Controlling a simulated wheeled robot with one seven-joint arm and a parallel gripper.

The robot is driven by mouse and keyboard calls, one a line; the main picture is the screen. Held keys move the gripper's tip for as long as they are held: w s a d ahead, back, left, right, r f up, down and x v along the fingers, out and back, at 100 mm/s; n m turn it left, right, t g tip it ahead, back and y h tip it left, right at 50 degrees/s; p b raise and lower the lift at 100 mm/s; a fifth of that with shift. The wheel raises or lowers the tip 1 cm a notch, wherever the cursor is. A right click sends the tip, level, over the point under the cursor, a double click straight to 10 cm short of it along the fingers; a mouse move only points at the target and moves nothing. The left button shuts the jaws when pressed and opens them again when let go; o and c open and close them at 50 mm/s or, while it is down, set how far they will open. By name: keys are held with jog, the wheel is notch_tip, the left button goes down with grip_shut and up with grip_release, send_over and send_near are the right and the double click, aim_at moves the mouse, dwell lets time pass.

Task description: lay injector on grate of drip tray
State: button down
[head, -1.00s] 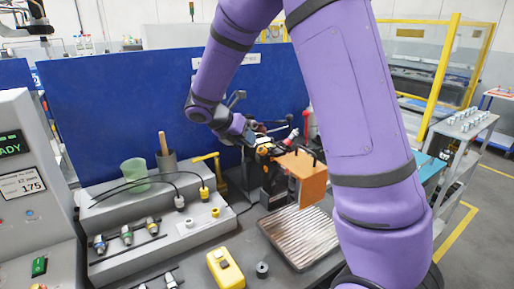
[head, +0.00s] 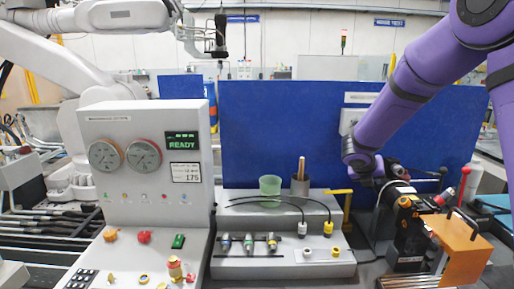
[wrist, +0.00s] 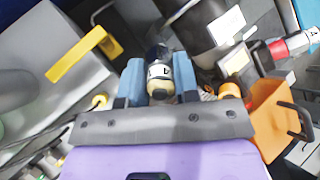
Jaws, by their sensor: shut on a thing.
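My gripper (wrist: 159,78) is shut on an injector (wrist: 160,73) in the wrist view. The injector has a dark top, a white band with a dark mark and a cream end, and sits between the two blue fingers. In the head view my gripper (head: 388,178) is small, above the black and orange fixture (head: 408,232); the injector cannot be made out there. The drip tray's ribbed metal grate (head: 402,282) shows only in part at the bottom edge of the head view, below the fixture. I cannot make out the tray in the wrist view.
Several injectors with coloured bands (head: 248,243) lie on a grey rack at the left. A yellow handle (head: 342,208) stands left of my gripper. A blue panel (head: 290,130) stands behind.

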jog(key=w+a+f+n+t+y, duration=0.1)
jog(key=a+f+n+t+y, duration=0.2)
jog(key=n, duration=0.4)
jog(key=shift+w+a+f+y, duration=0.15)
jog(key=shift+a+f+y, duration=0.55)
jog(key=shift+a+f, duration=0.6)
